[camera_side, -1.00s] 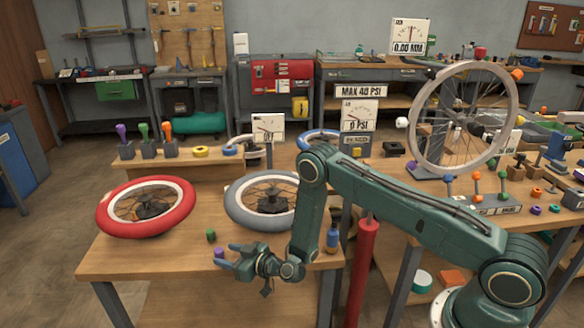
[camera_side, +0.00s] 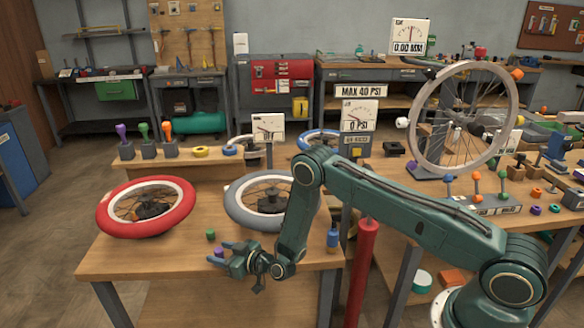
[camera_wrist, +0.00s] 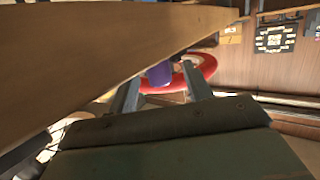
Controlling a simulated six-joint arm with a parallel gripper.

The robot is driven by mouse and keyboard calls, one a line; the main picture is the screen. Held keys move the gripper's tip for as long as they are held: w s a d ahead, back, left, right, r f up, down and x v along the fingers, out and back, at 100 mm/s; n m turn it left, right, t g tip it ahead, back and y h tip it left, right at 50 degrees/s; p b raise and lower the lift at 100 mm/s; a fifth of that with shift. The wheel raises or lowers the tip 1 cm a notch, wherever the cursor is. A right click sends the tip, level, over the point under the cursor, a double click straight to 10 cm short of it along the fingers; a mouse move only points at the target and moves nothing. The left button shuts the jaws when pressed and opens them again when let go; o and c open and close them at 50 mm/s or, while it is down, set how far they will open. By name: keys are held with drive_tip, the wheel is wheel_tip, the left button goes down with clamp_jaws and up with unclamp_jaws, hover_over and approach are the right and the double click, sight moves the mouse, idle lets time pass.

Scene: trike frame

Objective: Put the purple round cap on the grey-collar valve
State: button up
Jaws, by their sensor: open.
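The purple round cap (camera_side: 219,252) stands near the front edge of the wooden bench, and it also shows in the wrist view (camera_wrist: 160,74). My gripper (camera_side: 221,253) is open, with its fingers on either side of the cap. In the wrist view the cap sits between the two fingertips. I cannot tell whether either finger touches it. A wheel with a grey tyre (camera_side: 237,203) lies flat behind the gripper, and a wheel with a red tyre (camera_side: 117,221) lies to its left. The grey-collar valve is too small or hidden to pick out.
A green cap (camera_side: 210,234) stands just behind the purple one. A blue bottle (camera_side: 333,238) stands at the bench's right front, near a red post (camera_side: 362,265). In the wrist view the bench's wooden edge (camera_wrist: 90,50) is close above the fingers.

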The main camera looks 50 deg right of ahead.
sight(219, 252)
drive_tip(key=shift+x, duration=1.65)
drive_tip(key=c, duration=1)
